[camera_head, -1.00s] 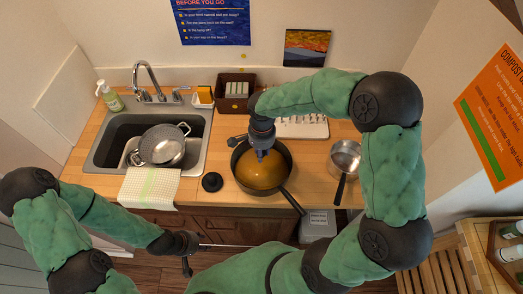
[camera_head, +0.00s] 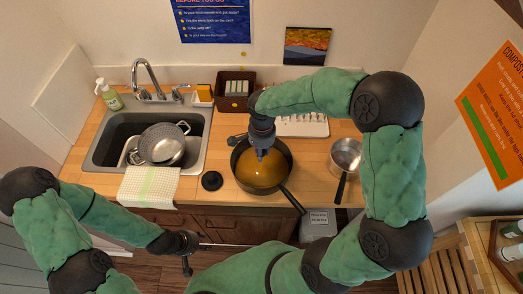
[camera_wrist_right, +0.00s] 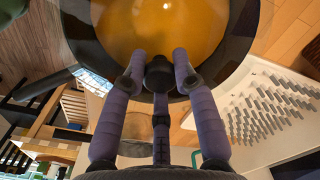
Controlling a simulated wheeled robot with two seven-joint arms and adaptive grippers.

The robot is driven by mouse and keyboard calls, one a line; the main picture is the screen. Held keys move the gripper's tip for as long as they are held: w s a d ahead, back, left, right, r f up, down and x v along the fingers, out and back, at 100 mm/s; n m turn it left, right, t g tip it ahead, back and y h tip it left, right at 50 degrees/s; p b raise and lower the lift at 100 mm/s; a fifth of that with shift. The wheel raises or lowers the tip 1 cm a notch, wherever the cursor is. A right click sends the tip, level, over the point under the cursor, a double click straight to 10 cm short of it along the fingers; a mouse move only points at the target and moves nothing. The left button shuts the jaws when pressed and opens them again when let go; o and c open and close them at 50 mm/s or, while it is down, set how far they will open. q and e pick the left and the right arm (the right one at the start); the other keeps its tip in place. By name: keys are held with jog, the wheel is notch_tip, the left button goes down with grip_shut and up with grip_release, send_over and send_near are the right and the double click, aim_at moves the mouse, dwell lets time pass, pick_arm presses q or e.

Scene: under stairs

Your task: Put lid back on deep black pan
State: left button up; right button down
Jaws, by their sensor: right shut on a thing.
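The deep black pan (camera_head: 236,176) stands on the wooden counter, its handle pointing to the lower right. A glossy amber disc, seemingly the lid (camera_head: 272,178), fills its opening inside a dark rim. The disc also shows in the right wrist view (camera_wrist_right: 215,32). My right gripper (camera_head: 262,154) is over the pan, pointing down. In the wrist view its purple fingers are shut around a dark round knob (camera_wrist_right: 160,73). The knob's join to the disc is hidden, so I cannot tell whether the lid is seated. My left gripper (camera_head: 188,248) is low in front of the counter, its jaws unclear.
A small black round piece (camera_head: 212,180) lies left of the pan. A metal saucepan (camera_head: 347,153) stands to the right. A white peg rack (camera_head: 305,128) is behind. The sink (camera_head: 103,160) holds a colander (camera_head: 163,145); a towel (camera_head: 148,187) hangs over its front.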

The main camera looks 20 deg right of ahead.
dwell(0.7)
jog(key=shift+f+b, duration=0.7)
jog(key=shift+b, duration=0.2)
jog(key=shift+c, duration=2)
grip_release()
jog(key=shift+r, duration=0.1)
jog(key=shift+r+p, duration=1.8)
jog(key=shift+r, duration=1.15)
